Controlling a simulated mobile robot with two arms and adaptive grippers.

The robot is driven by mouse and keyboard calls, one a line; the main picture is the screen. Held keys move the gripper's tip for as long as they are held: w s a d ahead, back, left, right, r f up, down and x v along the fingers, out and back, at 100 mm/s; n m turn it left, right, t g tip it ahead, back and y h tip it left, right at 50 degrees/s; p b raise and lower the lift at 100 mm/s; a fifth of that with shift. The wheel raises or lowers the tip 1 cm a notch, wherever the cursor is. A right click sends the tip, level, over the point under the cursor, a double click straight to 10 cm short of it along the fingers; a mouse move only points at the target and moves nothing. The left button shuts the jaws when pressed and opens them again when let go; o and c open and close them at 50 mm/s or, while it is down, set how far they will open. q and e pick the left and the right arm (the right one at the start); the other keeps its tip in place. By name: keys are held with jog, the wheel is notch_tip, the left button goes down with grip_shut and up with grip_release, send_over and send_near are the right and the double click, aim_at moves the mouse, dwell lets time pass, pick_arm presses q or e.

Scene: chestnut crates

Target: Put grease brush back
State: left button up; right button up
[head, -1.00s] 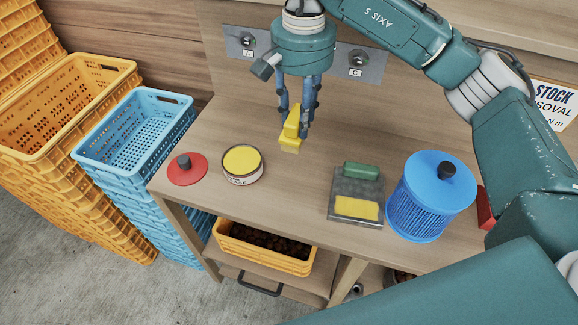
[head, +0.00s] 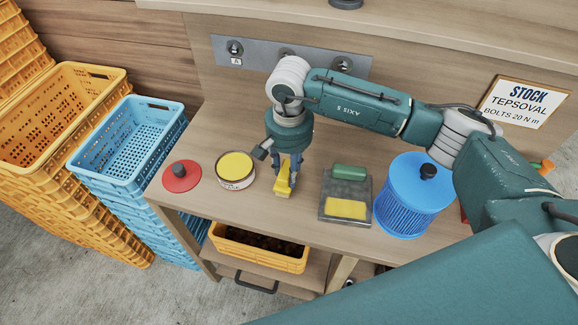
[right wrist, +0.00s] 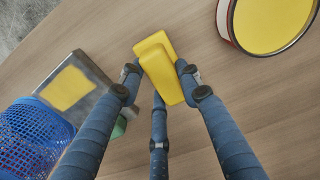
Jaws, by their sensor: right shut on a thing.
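The yellow grease brush (head: 283,183) is in my right gripper (head: 287,168), which is shut on it. In the right wrist view the yellow brush (right wrist: 160,68) sits between the blue fingers (right wrist: 158,85). It hangs low over the table, between the grease tin and the grey tray; I cannot tell whether it touches the wood. The open tin (head: 236,170) of yellow grease stands left of it, and its red lid (head: 181,176) lies further left. A grey panel (head: 262,52) with round fittings is on the back wall; the label A shows. My left gripper is not in view.
The grey tray (head: 325,213) holds a green-handled block and a yellow pad. A blue lidded basket (head: 405,205) stands right of it. Blue crates (head: 122,150) and orange crates (head: 60,130) are stacked at the left. The table behind the tin is clear.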

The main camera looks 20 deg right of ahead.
jog(key=shift+f, duration=0.1)
jog(key=o, duration=1)
jog(key=shift+r, duration=0.3)
notch_tip(320, 180, up, 12)
jog(key=b, duration=0.3)
jog(key=shift+f, duration=0.15)
